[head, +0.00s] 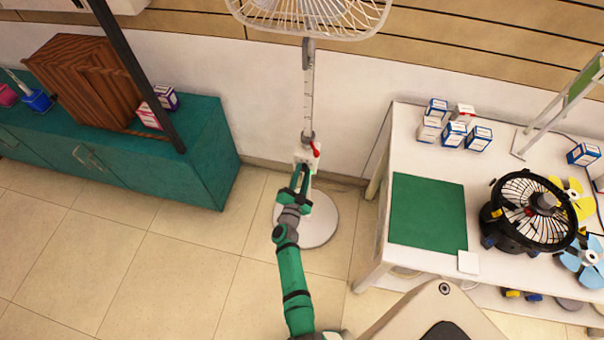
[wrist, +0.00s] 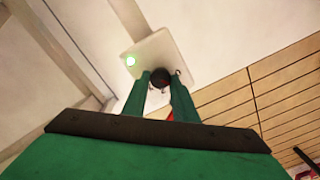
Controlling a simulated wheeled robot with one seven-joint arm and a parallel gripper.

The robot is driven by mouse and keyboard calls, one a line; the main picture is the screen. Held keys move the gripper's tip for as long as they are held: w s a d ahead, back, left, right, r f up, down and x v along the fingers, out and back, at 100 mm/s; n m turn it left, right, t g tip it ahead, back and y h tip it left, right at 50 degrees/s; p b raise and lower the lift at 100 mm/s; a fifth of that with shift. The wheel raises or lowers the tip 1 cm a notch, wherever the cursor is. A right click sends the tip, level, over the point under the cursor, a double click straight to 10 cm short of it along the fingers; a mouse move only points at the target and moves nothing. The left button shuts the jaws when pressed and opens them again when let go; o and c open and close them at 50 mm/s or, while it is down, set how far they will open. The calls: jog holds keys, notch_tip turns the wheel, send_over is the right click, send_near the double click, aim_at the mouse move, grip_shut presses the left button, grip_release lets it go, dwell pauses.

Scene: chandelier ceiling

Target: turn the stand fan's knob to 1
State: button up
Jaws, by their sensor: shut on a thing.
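The stand fan (head: 308,100) stands against the wall between the teal cabinet and the white table, with its wire cage at the top edge of the head view and a round white base (head: 318,225) on the floor. A pale control box (head: 311,153) with a red part sits on its pole. My gripper (head: 303,172) reaches up to this box from below. In the wrist view, my gripper (wrist: 166,88) has its two green fingers closed on a dark round knob (wrist: 160,77). The knob's number marks cannot be read.
The white table (head: 428,262) at right holds a green mat, small boxes and a black fan. The teal cabinet (head: 205,160) stands at left with a dark slanted post in front. The tiled floor between them is mostly free.

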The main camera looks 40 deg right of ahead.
jog(key=shift+s+m, duration=0.1)
jog(key=shift+m, duration=1.1)
jog(key=shift+f, duration=0.1)
jog(key=o, duration=1)
jog(key=shift+o, duration=0.2)
jog(key=v, duration=1)
jog(key=shift+s+a, duration=0.2)
jog(key=shift+s, duration=0.1)
